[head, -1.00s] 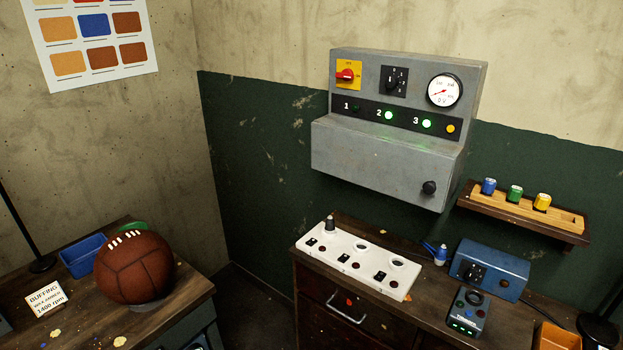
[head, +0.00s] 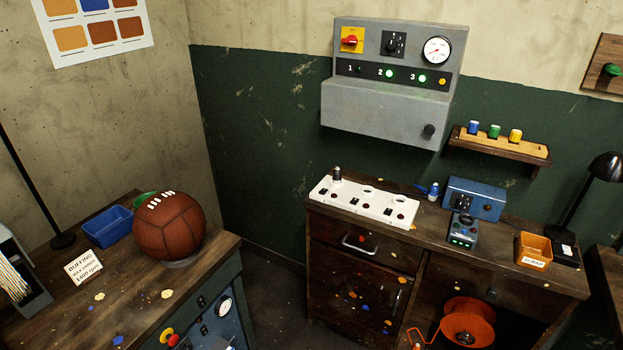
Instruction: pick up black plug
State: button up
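A black plug (head: 337,173) stands upright in the left socket of a white power strip (head: 362,202) on the dark wooden cabinet. The strip's other round sockets look empty. A second black round piece (head: 428,131) sticks out of the lower right front of the grey control box (head: 384,110); I cannot tell whether it is a plug or a knob. My gripper is not in view.
The cabinet top (head: 490,255) also holds a blue device (head: 475,198), a dark unit with green lights (head: 463,231), a blue bottle (head: 433,191) and an orange scrap bin (head: 534,251). A leather ball (head: 169,226) sits on the left bench. Floor shows between the two.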

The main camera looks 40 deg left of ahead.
aim_at(337, 174)
jog(key=u, duration=1.45)
